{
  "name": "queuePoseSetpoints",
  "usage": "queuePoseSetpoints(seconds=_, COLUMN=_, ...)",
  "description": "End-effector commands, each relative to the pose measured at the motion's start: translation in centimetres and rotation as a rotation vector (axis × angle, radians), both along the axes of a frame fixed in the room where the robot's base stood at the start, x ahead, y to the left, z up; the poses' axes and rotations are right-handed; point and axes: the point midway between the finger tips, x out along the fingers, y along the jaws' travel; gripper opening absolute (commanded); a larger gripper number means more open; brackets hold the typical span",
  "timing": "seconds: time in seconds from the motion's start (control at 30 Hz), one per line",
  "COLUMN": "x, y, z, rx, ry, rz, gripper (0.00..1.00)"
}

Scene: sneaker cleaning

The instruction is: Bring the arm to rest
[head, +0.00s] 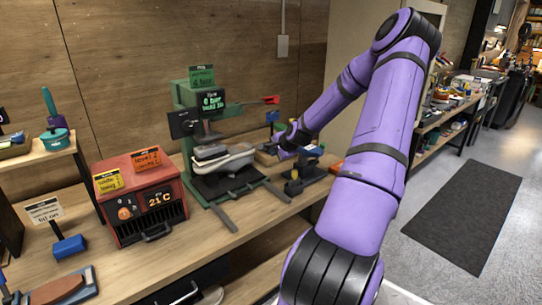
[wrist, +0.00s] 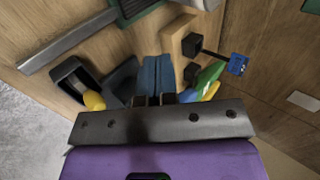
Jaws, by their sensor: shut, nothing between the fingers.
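My purple arm reaches from the bottom of the head view up and over to the workbench. My gripper (head: 268,149) is at its far end, just right of a green press stand (head: 181,92) that holds a light sneaker (head: 235,160). In the wrist view my gripper (wrist: 157,72) points over the bench with its two fingers together and nothing seen between them. Exact clearance from the bench items is hard to tell.
Dark holders (head: 306,176) stand on the bench beneath my wrist. A red heater box (head: 140,195) reading 21°C sits left of the press. A blue tag on a stalk (wrist: 238,64) stands near the fingers. The floor around the dark mat (head: 465,215) is clear.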

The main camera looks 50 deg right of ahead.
Motion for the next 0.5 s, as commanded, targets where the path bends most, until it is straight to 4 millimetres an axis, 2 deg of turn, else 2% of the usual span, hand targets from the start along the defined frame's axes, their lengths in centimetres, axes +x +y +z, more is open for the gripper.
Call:
queuePoseSetpoints(seconds=0.37, x=-0.4, y=0.2, z=0.4, rx=-0.001, ry=0.001, rz=0.003, gripper=0.00)
queuePoseSetpoints(seconds=0.5, x=0.1, y=1.5, z=1.0, rx=-0.029, ry=0.035, rz=0.048, gripper=0.00)
